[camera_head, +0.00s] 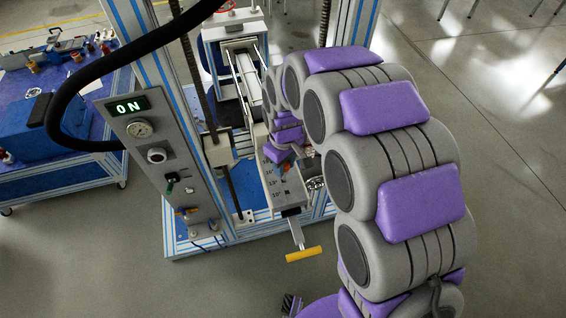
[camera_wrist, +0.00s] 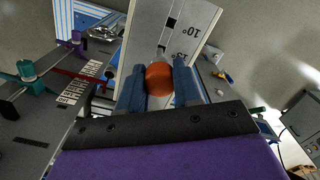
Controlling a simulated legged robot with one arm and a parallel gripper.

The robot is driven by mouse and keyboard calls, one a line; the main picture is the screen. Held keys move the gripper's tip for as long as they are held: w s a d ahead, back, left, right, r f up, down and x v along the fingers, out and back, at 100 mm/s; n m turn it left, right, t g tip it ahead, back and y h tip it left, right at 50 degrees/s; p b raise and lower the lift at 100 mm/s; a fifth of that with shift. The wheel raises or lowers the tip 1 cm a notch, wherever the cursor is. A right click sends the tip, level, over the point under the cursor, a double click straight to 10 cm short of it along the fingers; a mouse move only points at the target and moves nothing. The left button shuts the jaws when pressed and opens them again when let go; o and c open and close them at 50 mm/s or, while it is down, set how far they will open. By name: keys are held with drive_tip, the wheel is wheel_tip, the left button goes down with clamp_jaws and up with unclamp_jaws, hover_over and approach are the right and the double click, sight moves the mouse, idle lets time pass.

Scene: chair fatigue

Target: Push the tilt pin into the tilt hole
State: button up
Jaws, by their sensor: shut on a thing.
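The tilt pin (camera_wrist: 159,78) has a round orange-red knob, seen in the wrist view. My gripper (camera_wrist: 158,84) is shut on the knob, with one blue finger on each side. Beyond the knob is the pale tilt plate (camera_wrist: 148,42), marked with degree labels. In the head view the labelled tilt plate (camera_head: 280,187) is below my gripper (camera_head: 284,165), partly hidden by my arm.
A blue-and-white test frame (camera_head: 213,150) carries a control panel (camera_head: 155,150) reading ON. A yellow handle (camera_head: 303,254) sticks out in front of the plate. A blue bench (camera_head: 75,100) with tools stands at left. The floor at right is open.

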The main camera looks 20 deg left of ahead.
sight(284, 180)
drive_tip(key=shift+a, duration=0.25)
drive_tip(key=shift+a+f, duration=0.1)
drive_tip(key=shift+a, duration=0.15)
drive_tip(key=shift+d, duration=0.2)
drive_tip(key=shift+d, duration=0.45)
drive_tip(key=shift+a, duration=0.2)
drive_tip(key=shift+d+f+b, duration=0.1)
drive_tip(key=shift+f+b, duration=0.2)
drive_tip(key=shift+f, duration=2.1)
drive_tip(key=o, duration=1.1)
drive_tip(key=shift+c, duration=0.2)
